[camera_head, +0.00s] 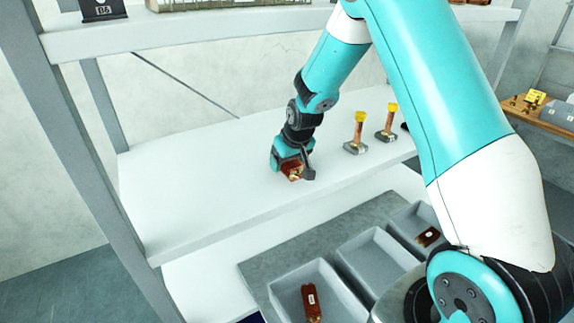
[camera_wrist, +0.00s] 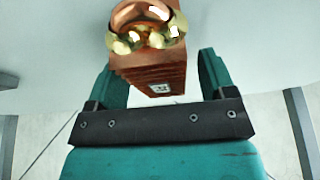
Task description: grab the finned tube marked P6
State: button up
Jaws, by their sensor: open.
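A brown finned tube (camera_wrist: 150,72) shows in the wrist view, with a bent copper pipe and brass ends at its top. A small white label is on its face, with marking too small to read. My gripper (camera_wrist: 163,65) is open, one teal finger on each side of the tube. Whether either finger touches it is not clear. In the head view my gripper (camera_head: 294,165) is low over the white shelf, and the tube (camera_head: 292,171) shows partly between the fingers; the rest is hidden.
Two upright copper pieces with yellow tops and grey bases (camera_head: 356,135) (camera_head: 387,124) stand right of my gripper on the shelf (camera_head: 200,190). Grey bins below hold brown labelled pieces (camera_head: 311,302) (camera_head: 428,237). A shelf post (camera_head: 75,130) stands at left. The shelf's left part is clear.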

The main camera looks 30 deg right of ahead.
jog(key=shift+f, duration=0.25)
dwell(0.3)
jog(key=c, duration=1.2)
